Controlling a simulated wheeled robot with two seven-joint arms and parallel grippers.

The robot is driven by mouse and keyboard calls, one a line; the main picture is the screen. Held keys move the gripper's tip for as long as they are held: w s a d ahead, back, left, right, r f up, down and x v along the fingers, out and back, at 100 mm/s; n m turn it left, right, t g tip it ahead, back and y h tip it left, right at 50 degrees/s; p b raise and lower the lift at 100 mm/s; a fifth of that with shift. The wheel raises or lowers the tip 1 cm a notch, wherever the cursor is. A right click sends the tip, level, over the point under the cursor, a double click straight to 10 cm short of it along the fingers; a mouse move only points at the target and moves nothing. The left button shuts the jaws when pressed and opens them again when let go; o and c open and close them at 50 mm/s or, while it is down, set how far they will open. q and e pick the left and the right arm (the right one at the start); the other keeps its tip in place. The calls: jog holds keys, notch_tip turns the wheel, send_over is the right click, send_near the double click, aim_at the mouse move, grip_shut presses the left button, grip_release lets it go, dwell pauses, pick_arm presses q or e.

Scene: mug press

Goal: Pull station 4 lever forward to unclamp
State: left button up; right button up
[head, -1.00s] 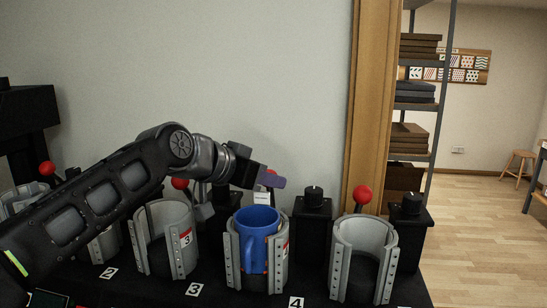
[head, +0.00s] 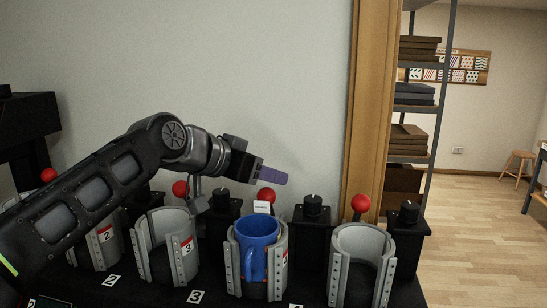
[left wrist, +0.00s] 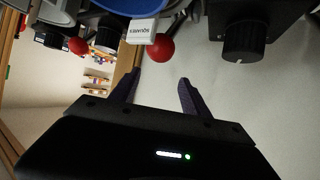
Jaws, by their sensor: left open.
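The station 4 lever's red knob (head: 266,195) shows behind the clamp (head: 233,268) that holds a blue mug (head: 258,236). A white tag (head: 262,208) sits just in front of the knob. My left gripper (head: 272,177) is open and empty, above the knob and apart from it in the picture. In the left wrist view, the red knob (left wrist: 160,47) and the white tag (left wrist: 140,31) lie beyond the two spread fingers (left wrist: 155,88). Nothing is between the fingers. The lower lever shaft is hidden. My right gripper is not in view.
An empty station 3 clamp (head: 150,260) stands left of the mug, with its red knob (head: 180,188) behind. Another empty clamp (head: 345,270) and red knob (head: 361,203) stand to the right. Black posts with dials (head: 312,206) stand between stations. A wooden post (head: 370,120) rises behind.

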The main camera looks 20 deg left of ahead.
pick_arm(q)
jog(key=shift+s+a+r+p, duration=0.1)
jog(key=shift+s+r+p, duration=0.15)
jog(key=shift+r, duration=0.4)
jog(key=shift+s+r+p, duration=0.15)
jog(key=shift+r+p, duration=0.15)
jog(key=shift+r, duration=0.35)
jog(key=v, duration=0.6)
